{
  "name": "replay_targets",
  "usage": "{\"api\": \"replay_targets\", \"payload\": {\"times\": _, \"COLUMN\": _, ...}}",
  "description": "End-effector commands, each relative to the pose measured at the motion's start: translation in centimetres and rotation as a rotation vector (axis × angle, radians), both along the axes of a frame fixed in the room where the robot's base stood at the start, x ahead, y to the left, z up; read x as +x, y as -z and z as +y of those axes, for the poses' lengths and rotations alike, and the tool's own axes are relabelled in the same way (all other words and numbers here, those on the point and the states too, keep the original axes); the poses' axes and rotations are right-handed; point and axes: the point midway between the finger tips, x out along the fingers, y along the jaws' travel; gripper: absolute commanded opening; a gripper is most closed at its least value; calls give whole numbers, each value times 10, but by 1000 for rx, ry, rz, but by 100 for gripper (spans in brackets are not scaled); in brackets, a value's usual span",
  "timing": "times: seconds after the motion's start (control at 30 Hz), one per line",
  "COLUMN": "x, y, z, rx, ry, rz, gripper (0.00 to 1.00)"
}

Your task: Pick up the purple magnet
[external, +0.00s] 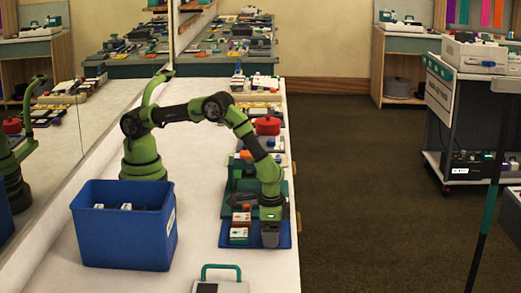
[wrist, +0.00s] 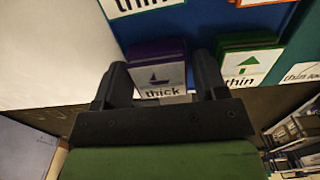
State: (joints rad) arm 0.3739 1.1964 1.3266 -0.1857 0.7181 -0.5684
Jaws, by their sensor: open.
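The purple magnet (wrist: 156,50) shows in the wrist view as a purple block with a white label, a boat picture and the word "thick". My gripper (wrist: 159,62) is open, with one finger on each side of the magnet in that view. The lower edge of the magnet's label is partly covered by the gripper body. I cannot tell whether the fingers touch it. In the external view my gripper (external: 270,238) points down over a blue board (external: 286,236), and I cannot make out the purple magnet there.
A green magnet (wrist: 248,48) labelled "thin" stands just right of the right finger in the wrist view. Orange-red (external: 241,217) and green (external: 238,240) blocks sit left of my gripper. A blue bin (external: 123,240) stands further left, with bare white table between.

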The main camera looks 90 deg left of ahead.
Motion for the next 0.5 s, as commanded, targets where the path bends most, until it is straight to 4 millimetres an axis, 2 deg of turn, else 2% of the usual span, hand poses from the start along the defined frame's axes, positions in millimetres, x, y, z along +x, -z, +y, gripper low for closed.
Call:
{"api": "replay_targets", "payload": {"times": 0.17, "x": 0, "y": 0, "z": 0, "rx": 0, "ry": 0, "rz": -1, "gripper": 66}}
{"api": "replay_targets", "payload": {"times": 0.3, "x": 0, "y": 0, "z": 0, "rx": 0, "ry": 0, "rz": 0, "gripper": 34}}
{"api": "replay_targets", "payload": {"times": 0.33, "x": 0, "y": 0, "z": 0, "rx": 0, "ry": 0, "rz": 0, "gripper": 29}}
{"api": "replay_targets", "payload": {"times": 0.5, "x": 0, "y": 0, "z": 0, "rx": 0, "ry": 0, "rz": 0, "gripper": 29}}
